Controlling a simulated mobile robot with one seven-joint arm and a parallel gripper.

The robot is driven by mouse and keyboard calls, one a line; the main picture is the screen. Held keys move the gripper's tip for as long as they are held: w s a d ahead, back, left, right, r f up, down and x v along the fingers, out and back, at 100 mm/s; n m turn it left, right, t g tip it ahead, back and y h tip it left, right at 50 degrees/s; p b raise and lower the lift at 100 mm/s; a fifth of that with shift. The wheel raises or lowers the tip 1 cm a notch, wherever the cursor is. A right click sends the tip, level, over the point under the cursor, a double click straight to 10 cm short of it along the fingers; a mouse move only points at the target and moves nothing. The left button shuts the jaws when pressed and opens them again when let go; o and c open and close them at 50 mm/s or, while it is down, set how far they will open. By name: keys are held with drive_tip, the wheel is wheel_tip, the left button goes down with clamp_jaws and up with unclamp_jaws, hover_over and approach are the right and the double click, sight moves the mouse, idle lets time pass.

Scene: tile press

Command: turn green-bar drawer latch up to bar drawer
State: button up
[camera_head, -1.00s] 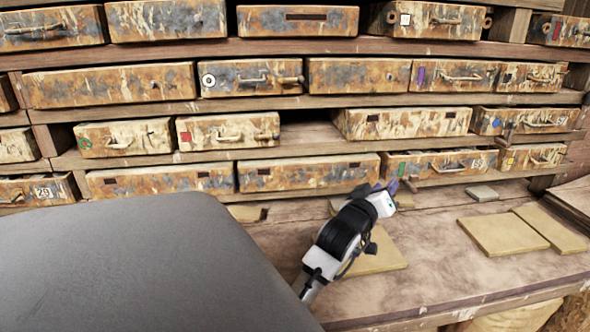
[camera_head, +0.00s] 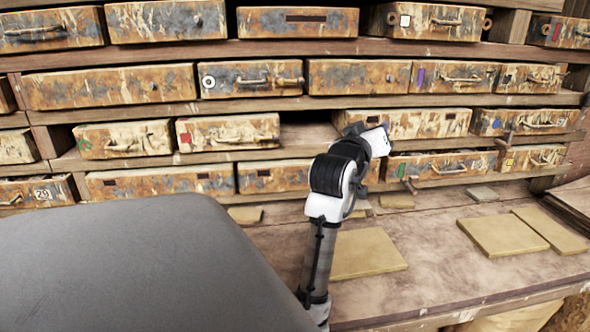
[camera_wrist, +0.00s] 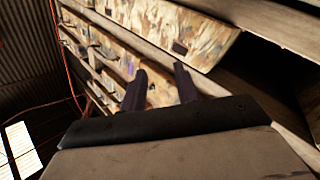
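The green-bar drawer (camera_head: 440,165) is a rust-and-cream drawer in the lowest row, right of centre. It has a small green bar near its left end and a dark handle. A small brown latch (camera_head: 410,186) shows at its lower left edge; its exact angle is hard to tell. My gripper (camera_wrist: 160,80) is open and empty in the wrist view, its two dark fingers apart before the drawer fronts. In the head view my wrist is raised in front of the shelves, left of and above the green-bar drawer, and my fingers are mostly hidden. I cannot pick out the latch in the wrist view.
Another upright brown latch (camera_head: 508,143) stands by the yellow-marked drawer (camera_head: 537,158) to the right. Flat tan tiles (camera_head: 502,236) lie on the wooden bench (camera_head: 440,265). A large grey surface (camera_head: 140,265) fills the lower left. The bench's middle right is mostly clear.

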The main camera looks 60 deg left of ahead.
wheel_tip(320, 180, down, 15)
drive_tip(key=w+d+m+g+h, duration=0.1)
drive_tip(key=d+h, duration=0.1)
drive_tip(key=h, duration=0.4)
drive_tip(key=f+p+x, duration=0.1)
drive_tip(key=p+x, duration=0.3)
drive_tip(key=x, duration=1.1)
drive_tip(key=s, duration=0.5)
drive_tip(key=s+d+n+t+b, duration=0.1)
drive_tip(key=s, duration=0.4)
drive_tip(key=s+t, duration=0.1)
drive_tip(key=s, duration=0.4)
drive_tip(key=shift+s+d+f, duration=0.3)
drive_tip(key=shift+f, duration=0.1)
drive_tip(key=s+a+r+n+g+y+b, duration=0.35)
drive_tip(key=s+a+r+y, duration=0.2)
drive_tip(key=s+y, duration=0.35)
drive_tip(key=s+d+r+n+g+y+b, duration=0.2)
drive_tip(key=s+r+n+g+y, duration=0.1)
drive_tip(key=s+r+y, duration=0.5)
drive_tip(key=shift+s+r+n+y, duration=0.35)
drive_tip(key=shift+r+n+y, duration=0.1)
drive_tip(key=shift+n+y, duration=0.25)
